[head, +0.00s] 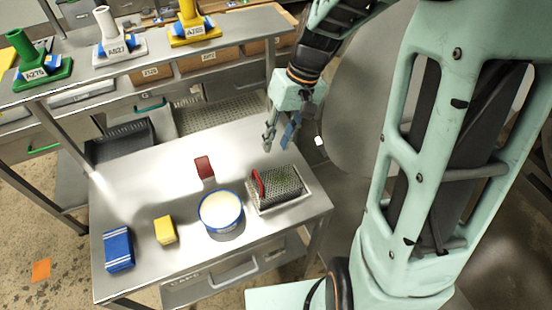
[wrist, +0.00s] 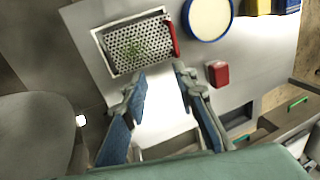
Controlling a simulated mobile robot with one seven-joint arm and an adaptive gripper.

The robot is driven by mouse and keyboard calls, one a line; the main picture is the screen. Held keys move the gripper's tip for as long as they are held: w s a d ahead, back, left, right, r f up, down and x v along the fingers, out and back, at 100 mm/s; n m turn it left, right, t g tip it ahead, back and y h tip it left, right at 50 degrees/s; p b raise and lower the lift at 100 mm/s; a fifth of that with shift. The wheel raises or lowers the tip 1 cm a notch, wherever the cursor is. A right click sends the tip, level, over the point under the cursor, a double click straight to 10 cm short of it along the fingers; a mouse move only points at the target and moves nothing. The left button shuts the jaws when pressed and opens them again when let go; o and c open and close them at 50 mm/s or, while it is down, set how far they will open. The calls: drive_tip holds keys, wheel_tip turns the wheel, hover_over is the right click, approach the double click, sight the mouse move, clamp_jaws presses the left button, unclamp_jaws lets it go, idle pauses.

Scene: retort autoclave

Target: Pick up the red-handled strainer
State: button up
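The red-handled strainer is a perforated metal box shape (head: 280,186) with a red handle (head: 257,183) along its left side in the head view. It rests in or on a shallow pale tray (head: 305,200) near the right end of the steel table. In the wrist view the strainer (wrist: 130,46) is at the top left, with its red handle (wrist: 171,38) on its right side. My gripper (head: 278,142) is above the table's back right, behind the strainer and apart from it. In the wrist view its blue-padded fingers (wrist: 160,76) are spread with nothing between them.
A blue-rimmed round tub (head: 220,211) stands left of the strainer. A small red block (head: 204,167), a yellow block (head: 165,230) and a blue block (head: 118,249) are on the steel table (head: 140,190). A raised shelf (head: 130,73) with colored stands runs behind.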

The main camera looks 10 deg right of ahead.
sight(258, 176)
drive_tip(key=shift+g, duration=0.3)
drive_tip(key=a+f, duration=0.1)
drive_tip(key=s+a+f, duration=0.1)
drive_tip(key=f, duration=0.1)
drive_tip(key=s+a+f, duration=0.1)
drive_tip(key=f, duration=0.1)
drive_tip(key=shift+s+a, duration=0.1)
drive_tip(key=x, duration=0.4)
drive_tip(key=shift+s+a+f+p, duration=0.2)
drive_tip(key=shift+a+p, duration=0.15)
drive_tip(key=shift+a, duration=0.15)
drive_tip(key=shift+a+f, duration=0.2)
drive_tip(key=shift+f, duration=0.45)
drive_tip(key=shift+c, duration=0.2)
clamp_jaws()
